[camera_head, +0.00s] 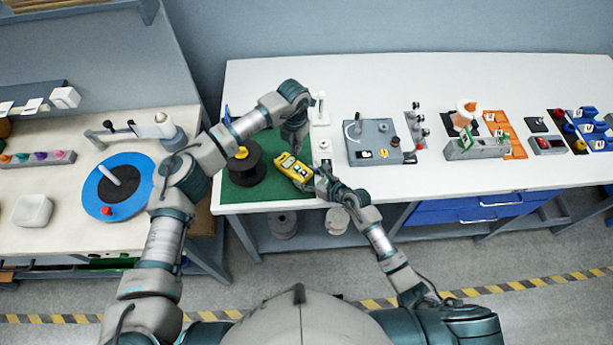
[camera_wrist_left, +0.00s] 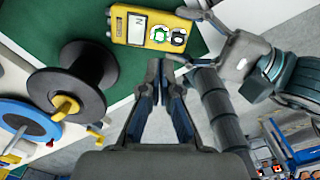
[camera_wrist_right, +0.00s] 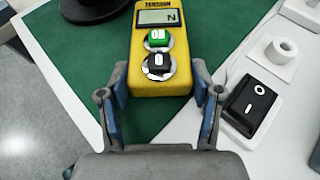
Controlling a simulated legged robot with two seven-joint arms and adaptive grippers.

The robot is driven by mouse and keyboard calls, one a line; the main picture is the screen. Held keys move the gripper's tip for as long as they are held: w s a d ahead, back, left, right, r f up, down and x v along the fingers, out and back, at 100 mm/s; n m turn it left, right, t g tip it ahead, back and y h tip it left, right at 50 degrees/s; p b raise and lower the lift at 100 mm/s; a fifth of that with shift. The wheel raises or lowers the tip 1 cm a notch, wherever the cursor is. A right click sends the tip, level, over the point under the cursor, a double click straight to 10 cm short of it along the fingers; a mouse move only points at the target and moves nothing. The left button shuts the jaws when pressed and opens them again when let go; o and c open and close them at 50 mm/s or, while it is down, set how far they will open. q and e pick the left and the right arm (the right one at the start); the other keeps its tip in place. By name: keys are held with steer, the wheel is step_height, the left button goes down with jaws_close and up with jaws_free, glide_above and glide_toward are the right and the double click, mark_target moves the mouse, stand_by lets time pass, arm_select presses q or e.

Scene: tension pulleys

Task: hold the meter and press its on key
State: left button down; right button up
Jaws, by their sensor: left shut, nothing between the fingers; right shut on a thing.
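The yellow meter (camera_head: 291,167) is over the green mat at the bench's left front. In the right wrist view the meter (camera_wrist_right: 147,82) shows a grey display, a green ON key (camera_wrist_right: 157,38) and a black 0 key (camera_wrist_right: 158,63) below it. My right gripper (camera_wrist_right: 160,88) is shut on the meter's lower end, one finger on each side. My left gripper (camera_wrist_left: 165,68) is shut and empty, with its fingertips close to the meter (camera_wrist_left: 136,27) in its wrist view; in the head view it (camera_head: 294,148) is just above the meter. I cannot tell whether the meter touches the mat.
A black spool (camera_head: 246,166) stands on the green mat (camera_head: 240,195), left of the meter. A grey panel box (camera_head: 372,140) is farther right. A blue turntable (camera_head: 135,170) is on the left bench.

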stand_by(0.8)
arm_select(q)
steer(key=shift+d+f+n+t+h, duration=0.15)
steer(key=shift+f+n+t+h, duration=0.2)
steer(key=shift+f+n+h, duration=0.2)
steer(key=shift+d+f+n+t+h, duration=0.15)
steer(key=shift+f+n+t+h, duration=0.25)
steer(key=shift+f+h, duration=0.2)
steer(key=shift+w+f+n+t+h, duration=0.1)
steer(key=shift+n+t+h, duration=0.35)
steer(key=shift+n+h, duration=0.1)
steer(key=shift+r+n+t+h, duration=0.25)
steer(key=shift+n+t+h, duration=0.35)
steer(key=r+n+t+h, duration=0.1)
steer(key=a+r+n+t+h, duration=0.1)
steer(key=r, duration=0.1)
steer(key=shift+s+a+r+n+t, duration=0.1)
steer(key=shift+s+n+t, duration=0.1)
steer(key=shift+n+t, duration=0.1)
